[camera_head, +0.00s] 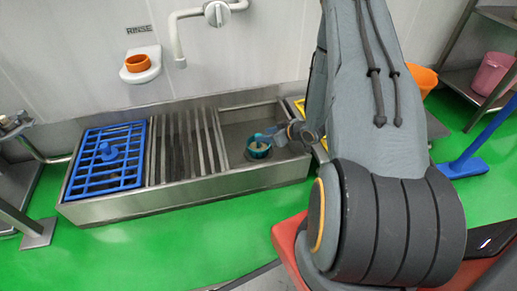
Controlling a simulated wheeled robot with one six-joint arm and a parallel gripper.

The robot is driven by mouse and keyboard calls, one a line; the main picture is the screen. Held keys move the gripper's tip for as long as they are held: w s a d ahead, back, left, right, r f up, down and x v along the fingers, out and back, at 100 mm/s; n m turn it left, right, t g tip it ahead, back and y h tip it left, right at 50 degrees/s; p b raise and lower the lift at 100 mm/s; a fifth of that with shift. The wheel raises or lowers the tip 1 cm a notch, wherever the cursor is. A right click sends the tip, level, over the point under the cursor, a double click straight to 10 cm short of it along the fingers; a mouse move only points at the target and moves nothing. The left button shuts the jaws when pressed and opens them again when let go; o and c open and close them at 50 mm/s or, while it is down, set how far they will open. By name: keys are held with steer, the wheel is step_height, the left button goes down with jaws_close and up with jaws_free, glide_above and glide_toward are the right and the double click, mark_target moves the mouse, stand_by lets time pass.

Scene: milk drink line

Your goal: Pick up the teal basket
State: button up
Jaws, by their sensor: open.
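The teal basket (258,150) is a small round cup-like thing in the right-hand basin of the steel sink, with a dark inside. The gripper is open. I cannot tell whether a finger touches the basket or overlaps its rim. My large grey arm covers the area right of the basin.
The steel sink (190,198) has a blue grid (106,157) at left and a slatted section in the middle. A faucet (178,45) hangs above it. An orange cup (138,62) sits on a wall holder. Orange and pink buckets (491,75) stand at right.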

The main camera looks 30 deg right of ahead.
steer(key=shift+b+x, duration=1.85)
steer(key=shift+x, duration=0.8)
steer(key=shift+s+a, duration=0.1)
jaws_close()
